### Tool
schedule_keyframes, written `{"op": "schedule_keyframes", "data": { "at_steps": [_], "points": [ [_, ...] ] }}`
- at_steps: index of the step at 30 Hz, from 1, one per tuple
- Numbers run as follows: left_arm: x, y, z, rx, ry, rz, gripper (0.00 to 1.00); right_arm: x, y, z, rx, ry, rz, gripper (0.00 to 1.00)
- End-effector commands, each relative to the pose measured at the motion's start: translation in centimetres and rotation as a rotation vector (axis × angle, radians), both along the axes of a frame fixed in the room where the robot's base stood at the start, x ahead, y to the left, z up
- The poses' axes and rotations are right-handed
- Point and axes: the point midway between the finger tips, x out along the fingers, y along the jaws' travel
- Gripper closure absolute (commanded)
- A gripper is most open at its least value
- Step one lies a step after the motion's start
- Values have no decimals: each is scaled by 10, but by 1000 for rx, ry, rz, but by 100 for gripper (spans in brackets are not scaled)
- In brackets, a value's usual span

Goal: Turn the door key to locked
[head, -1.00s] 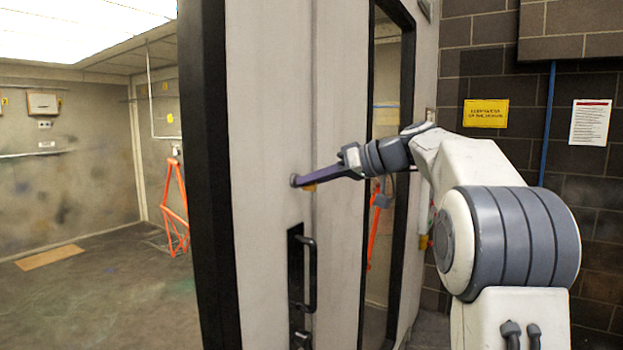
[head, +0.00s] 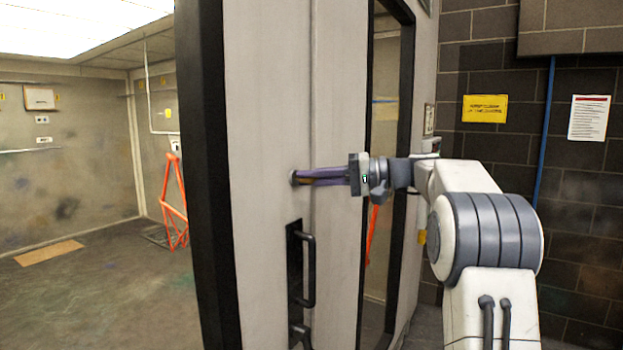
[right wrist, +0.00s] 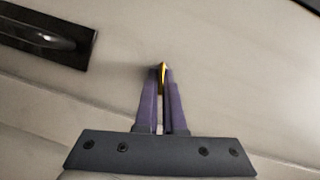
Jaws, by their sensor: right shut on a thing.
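The door (head: 265,120) is a pale grey panel with a dark edge and stands open. A small round lock (head: 293,178) sits on its face above the black pull handle (head: 309,270). My right gripper (head: 300,178) reaches in from the right, its purple fingers level and their tips at the lock. In the right wrist view the fingers (right wrist: 163,72) are shut on the yellow key (right wrist: 163,78), of which only a narrow strip shows between them. The lock is mostly hidden by the fingertips there. My left gripper is not in view.
The black handle also shows at the upper left of the right wrist view (right wrist: 45,35). A dark-framed window (head: 385,150) is right of the lock. An orange frame (head: 172,205) stands in the booth at left. A brick wall (head: 590,220) is at right.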

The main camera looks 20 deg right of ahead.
Motion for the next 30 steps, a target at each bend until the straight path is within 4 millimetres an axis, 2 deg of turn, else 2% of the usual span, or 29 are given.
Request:
{"op": "schedule_keyframes", "data": {
  "at_steps": [12,30],
  "points": [
    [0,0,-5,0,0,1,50,1,-3,-1,182,133,-9,100],
    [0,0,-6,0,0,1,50,1,-3,-1,217,162,-10,100]
  ]
}}
